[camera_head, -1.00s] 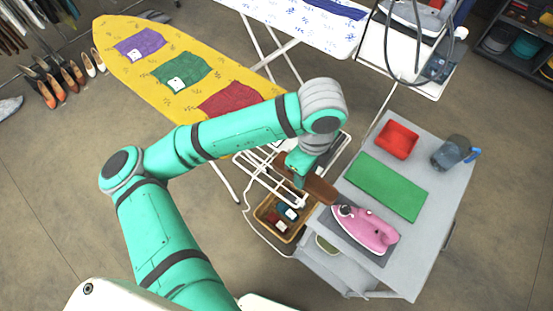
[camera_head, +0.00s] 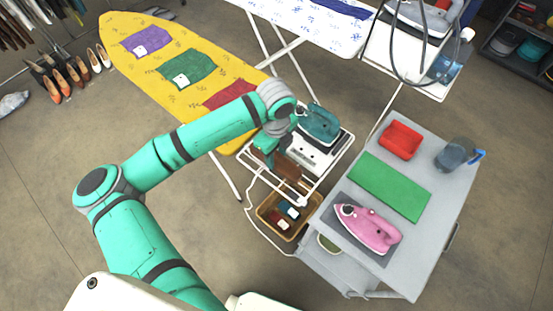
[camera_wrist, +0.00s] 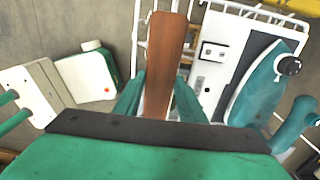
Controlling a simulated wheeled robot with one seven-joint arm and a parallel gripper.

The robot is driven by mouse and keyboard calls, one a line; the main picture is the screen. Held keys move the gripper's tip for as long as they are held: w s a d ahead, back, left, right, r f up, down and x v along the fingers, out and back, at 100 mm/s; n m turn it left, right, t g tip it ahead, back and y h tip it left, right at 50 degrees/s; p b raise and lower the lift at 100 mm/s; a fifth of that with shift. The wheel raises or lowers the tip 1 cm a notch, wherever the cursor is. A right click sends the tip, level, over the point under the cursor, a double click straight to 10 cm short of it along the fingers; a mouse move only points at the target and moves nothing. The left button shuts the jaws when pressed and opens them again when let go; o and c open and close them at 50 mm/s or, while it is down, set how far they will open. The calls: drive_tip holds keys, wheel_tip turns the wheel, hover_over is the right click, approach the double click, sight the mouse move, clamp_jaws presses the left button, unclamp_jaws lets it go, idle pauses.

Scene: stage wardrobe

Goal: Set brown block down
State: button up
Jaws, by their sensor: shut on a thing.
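The brown block (camera_head: 288,170) is a long, wood-coloured piece. My gripper (camera_head: 270,158) is shut on it, over the white wire rack (camera_head: 305,193) at the end of the yellow ironing board (camera_head: 185,105). In the wrist view the block (camera_wrist: 166,60) stands out lengthwise from between my green fingers (camera_wrist: 158,95). A white panel with the teal iron (camera_wrist: 262,85) is to its right. I cannot tell whether the block touches the rack; my arm and gripper partly hide it in the head view.
The teal iron (camera_head: 319,124) is close right of my gripper. A wicker basket (camera_head: 262,212) with small folded pieces stands below.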

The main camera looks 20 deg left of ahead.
sight(277, 159)
drive_tip(key=shift+f, duration=1.35)
drive_tip(key=shift+f, duration=0.1)
drive_tip(key=o, duration=1.4)
wheel_tip(277, 159, up, 12)
drive_tip(key=shift+r, duration=0.1)
drive_tip(key=shift+d, duration=0.1)
drive_tip(key=shift+s, duration=0.1)
